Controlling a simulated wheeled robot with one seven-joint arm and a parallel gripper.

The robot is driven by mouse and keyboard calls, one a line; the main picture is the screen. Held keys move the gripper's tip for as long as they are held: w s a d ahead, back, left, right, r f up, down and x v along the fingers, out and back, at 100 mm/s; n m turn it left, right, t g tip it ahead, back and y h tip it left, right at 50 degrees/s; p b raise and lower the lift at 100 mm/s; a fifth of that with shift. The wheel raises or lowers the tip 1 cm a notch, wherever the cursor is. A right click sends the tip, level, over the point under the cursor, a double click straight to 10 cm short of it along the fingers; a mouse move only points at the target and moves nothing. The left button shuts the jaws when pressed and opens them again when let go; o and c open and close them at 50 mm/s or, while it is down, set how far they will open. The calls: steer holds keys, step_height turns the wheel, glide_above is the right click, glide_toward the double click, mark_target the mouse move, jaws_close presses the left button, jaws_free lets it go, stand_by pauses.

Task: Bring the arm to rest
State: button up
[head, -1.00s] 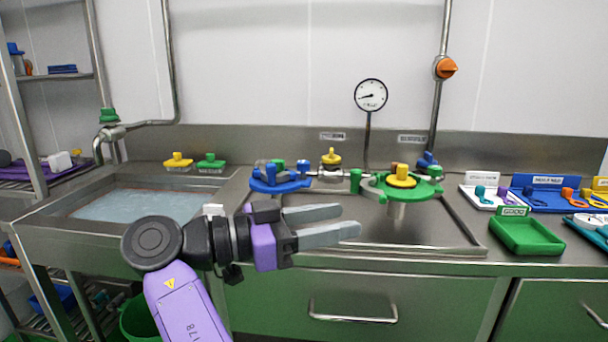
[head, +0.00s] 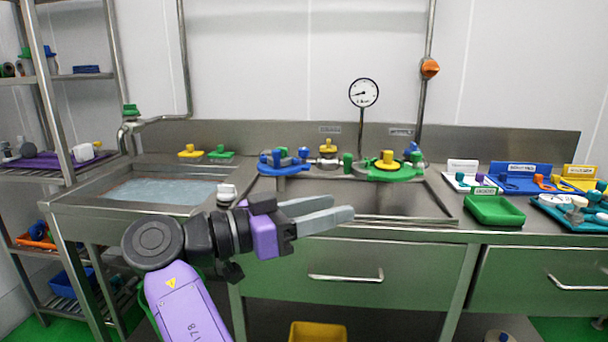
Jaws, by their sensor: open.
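My gripper (head: 333,211) is at the end of my purple and black arm, in the middle of the head view. Its two grey fingers point right and are apart, with nothing visible between them. It shows in front of the steel counter (head: 400,237), by the near edge of the recessed basin (head: 400,196). My arm is bent at the round black joint and folded low in front of me. I cannot tell the exact gap between the fingers and the counter edge.
A water-filled sink (head: 165,192) is at left. Blue (head: 270,168) and green (head: 396,174) valve parts stand behind the basin. A green tray (head: 494,211) and a teal tray (head: 548,206) sit at right. A shelf rack (head: 60,165) is far left; a yellow bin (head: 318,332) is below.

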steer(key=w+a+f+n+t+y, duration=0.2)
steer(key=w+a+n+t+y, duration=0.35)
steer(key=w+n+t, duration=0.2)
step_height(320, 180, down, 12)
steer(key=a+n+t+y, duration=0.2)
steer(key=n+y, duration=0.5)
steer(key=y, duration=0.1)
steer(key=s+d+f+n+y, duration=0.2)
steer(key=s+d+f+y, duration=0.15)
steer(key=s+f, duration=0.4)
steer(key=s+d+f+n+y, duration=0.2)
steer(key=s+f+y, duration=0.3)
steer(key=s, duration=0.4)
steer(key=s+d+f+m+g+h, duration=0.15)
steer(key=s+d, duration=0.45)
steer(key=s, duration=0.6)
steer(key=s+d+f+m+h, duration=0.1)
steer(key=s+d+m+h, duration=0.15)
steer(key=s+d, duration=0.65)
steer(key=s+d+f+m+g+h, duration=0.1)
steer(key=s+d+m, duration=0.25)
steer(key=s, duration=1.05)
step_height(320, 180, up, 20)
steer(key=n+p, duration=0.1)
steer(key=p, duration=1.8)
steer(key=shift+p, duration=0.35)
